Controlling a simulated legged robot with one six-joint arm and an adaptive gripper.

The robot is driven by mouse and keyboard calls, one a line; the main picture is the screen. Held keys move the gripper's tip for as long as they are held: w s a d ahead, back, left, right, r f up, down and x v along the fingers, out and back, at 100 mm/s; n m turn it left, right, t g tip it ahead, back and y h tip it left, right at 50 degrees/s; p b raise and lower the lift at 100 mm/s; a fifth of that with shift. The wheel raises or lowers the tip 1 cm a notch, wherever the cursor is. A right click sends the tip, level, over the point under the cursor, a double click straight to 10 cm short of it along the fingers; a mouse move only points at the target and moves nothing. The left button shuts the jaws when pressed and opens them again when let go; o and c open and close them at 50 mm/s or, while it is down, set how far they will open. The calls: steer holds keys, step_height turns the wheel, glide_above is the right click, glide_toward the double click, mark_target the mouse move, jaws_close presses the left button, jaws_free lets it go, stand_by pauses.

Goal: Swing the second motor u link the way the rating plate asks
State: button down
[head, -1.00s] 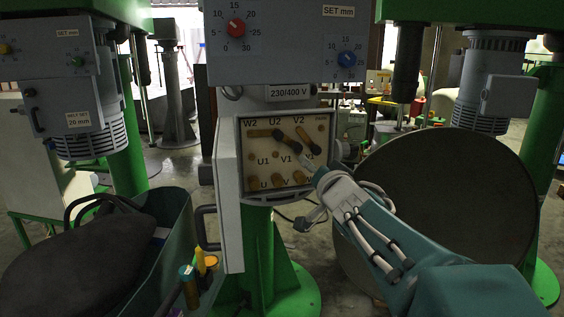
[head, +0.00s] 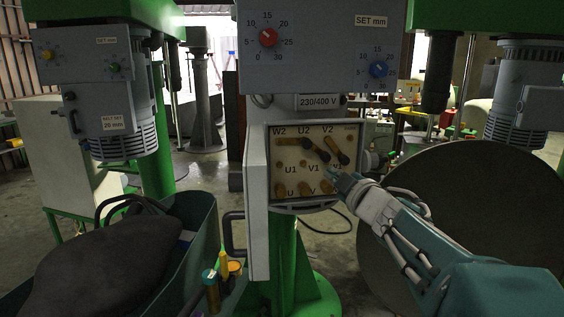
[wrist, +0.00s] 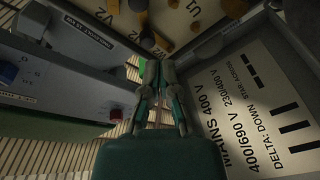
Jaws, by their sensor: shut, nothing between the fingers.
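The open terminal box's board (head: 263,166) is marked W2, U2, V2 on top, U1, V1, W1 in the middle, U, V below. One brass link (head: 290,143) lies across from W2 towards U2. Two dark-ended links, one near U2 (head: 318,149) and one under V2 (head: 338,150), slant down to the right. Which is the u link I cannot tell. My gripper (head: 334,176) is shut and empty at the board's lower right, partly covering the W1 mark; contact is unclear. In the wrist view my gripper (wrist: 151,66) points at the board. The rating plate (wrist: 250,105) reads "DELTA: DOWN, STAR: ACROSS", "MAINS 400 V", "400/690 V, 230/400 V".
The box's open door (head: 257,215) stands at its left. A control panel (head: 310,40) with red and blue knobs hangs above, with a 230/400 V label (head: 319,102). A large round disc (head: 460,230) is behind my arm. A green bin (head: 195,250) is at left.

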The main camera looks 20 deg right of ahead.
mark_target(316, 150)
steer(key=w+a+n, duration=0.1)
steer(key=w+n, duration=0.2)
steer(key=w+a+n+y, duration=0.1)
steer(key=w+n, duration=0.2)
steer(key=w+n+y, duration=0.1)
steer(key=w+n, duration=0.2)
steer(key=w, duration=0.1)
steer(key=shift+a+f+g, duration=0.3)
steer(key=shift+a+f, duration=0.05)
steer(key=shift+a, duration=0.05)
steer(key=d, duration=0.3)
steer(key=shift+s, duration=0.25)
steer(key=shift+s+d, duration=0.1)
steer(key=shift+d, duration=0.45)
